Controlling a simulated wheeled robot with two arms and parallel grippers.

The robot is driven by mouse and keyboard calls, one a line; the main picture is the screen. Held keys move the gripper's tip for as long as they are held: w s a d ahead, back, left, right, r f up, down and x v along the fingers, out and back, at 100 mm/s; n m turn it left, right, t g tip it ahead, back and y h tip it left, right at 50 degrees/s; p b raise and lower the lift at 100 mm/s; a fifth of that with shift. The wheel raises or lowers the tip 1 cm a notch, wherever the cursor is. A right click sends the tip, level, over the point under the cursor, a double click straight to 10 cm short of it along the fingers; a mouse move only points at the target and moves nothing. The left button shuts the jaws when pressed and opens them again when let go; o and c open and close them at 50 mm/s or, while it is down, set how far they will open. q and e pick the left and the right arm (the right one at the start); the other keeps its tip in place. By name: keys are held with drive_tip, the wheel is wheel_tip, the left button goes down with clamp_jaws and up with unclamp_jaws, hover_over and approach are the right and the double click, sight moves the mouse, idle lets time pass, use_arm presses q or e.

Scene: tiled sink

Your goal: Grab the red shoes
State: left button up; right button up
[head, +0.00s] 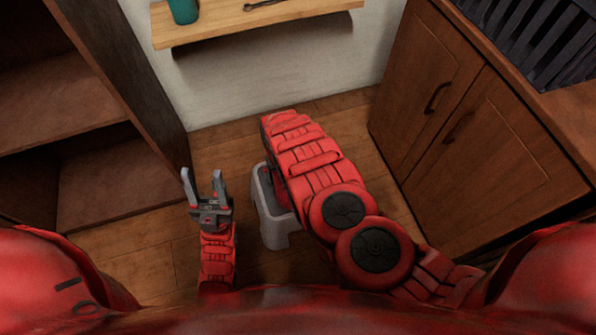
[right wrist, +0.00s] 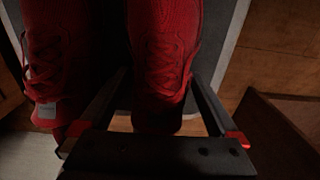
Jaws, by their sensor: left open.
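In the right wrist view a pair of red lace-up shoes shows, one shoe (right wrist: 162,55) near the middle and the other (right wrist: 48,60) at the left. My right gripper (right wrist: 159,78) has its fingers apart, one on each side of the middle shoe; firm contact is not visible. In the head view my right arm hides the shoes and the right gripper. My left gripper (head: 203,174) is open and empty above the floor, left of the grey stool.
The grey stool (head: 274,236) stands on the wooden floor, partly under my right arm. An open brown shelf (head: 105,180) is at the left and a wooden cabinet (head: 440,120) at the right. A wall shelf (head: 225,25) is at the back.

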clamp_jaws()
idle(0.4)
